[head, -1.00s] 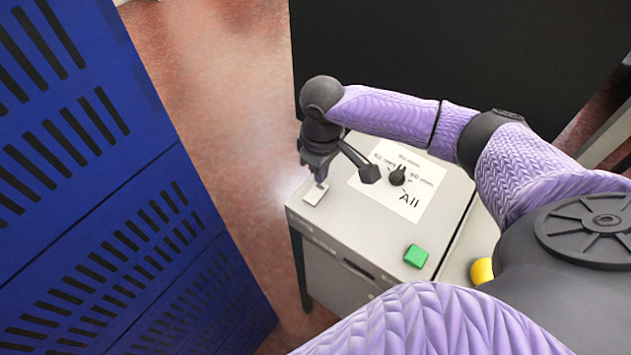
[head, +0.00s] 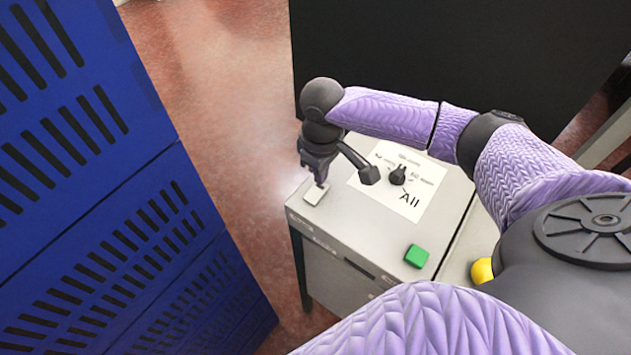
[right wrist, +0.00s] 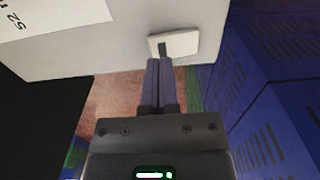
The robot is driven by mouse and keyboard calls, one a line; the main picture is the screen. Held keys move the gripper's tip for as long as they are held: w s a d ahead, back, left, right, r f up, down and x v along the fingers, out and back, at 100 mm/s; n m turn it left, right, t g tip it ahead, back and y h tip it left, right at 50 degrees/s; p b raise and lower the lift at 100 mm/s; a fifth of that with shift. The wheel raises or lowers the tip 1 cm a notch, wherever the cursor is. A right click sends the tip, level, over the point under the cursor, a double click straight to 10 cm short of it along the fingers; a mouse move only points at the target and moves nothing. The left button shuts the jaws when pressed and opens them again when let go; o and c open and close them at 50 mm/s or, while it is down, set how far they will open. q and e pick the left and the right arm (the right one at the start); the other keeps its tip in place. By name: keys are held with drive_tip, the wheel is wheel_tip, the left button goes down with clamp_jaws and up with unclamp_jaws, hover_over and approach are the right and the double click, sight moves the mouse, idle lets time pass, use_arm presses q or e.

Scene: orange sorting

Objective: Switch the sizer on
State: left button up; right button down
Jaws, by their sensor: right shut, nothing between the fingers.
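The sizer's control box (head: 345,228) is a pale grey cabinet in the middle of the head view. A small white switch plate (head: 314,194) sits at its far left corner. The plate also shows in the right wrist view (right wrist: 184,43), with a dark slot or lever near its left side. My right gripper (head: 320,183) is shut and empty, pointing down at the plate. In the right wrist view its fingertips (right wrist: 160,62) are at the plate's lower left edge, close to the dark lever; I cannot tell whether they touch. My left gripper is not in view.
On the box top are a black dial (head: 398,175) on a white label marked with sizes and "All", and a green button (head: 416,256). A yellow knob (head: 482,271) is at the right. Blue slotted crates (head: 100,200) stand at the left. A black panel (head: 430,60) is behind.

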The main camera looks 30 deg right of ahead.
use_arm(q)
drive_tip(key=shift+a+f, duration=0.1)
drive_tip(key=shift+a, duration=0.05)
use_arm(e)
drive_tip(key=shift+f, duration=0.15)
drive_tip(key=shift+f, duration=0.2)
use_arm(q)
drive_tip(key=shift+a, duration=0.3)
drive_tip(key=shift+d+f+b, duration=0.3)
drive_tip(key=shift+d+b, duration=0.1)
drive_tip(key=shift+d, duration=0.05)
use_arm(e)
drive_tip(key=shift+f, duration=0.65)
drive_tip(key=shift+r, duration=0.1)
drive_tip(key=shift+r+p, duration=0.25)
drive_tip(key=shift+p, duration=0.2)
wheel_tip(320, 180, up, 6)
drive_tip(key=p, duration=0.7)
drive_tip(key=shift+r+p, duration=0.3)
drive_tip(key=shift+p, duration=0.25)
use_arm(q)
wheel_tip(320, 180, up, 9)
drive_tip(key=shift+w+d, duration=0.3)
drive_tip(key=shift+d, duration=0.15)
use_arm(e)
drive_tip(key=shift+f, duration=0.15)
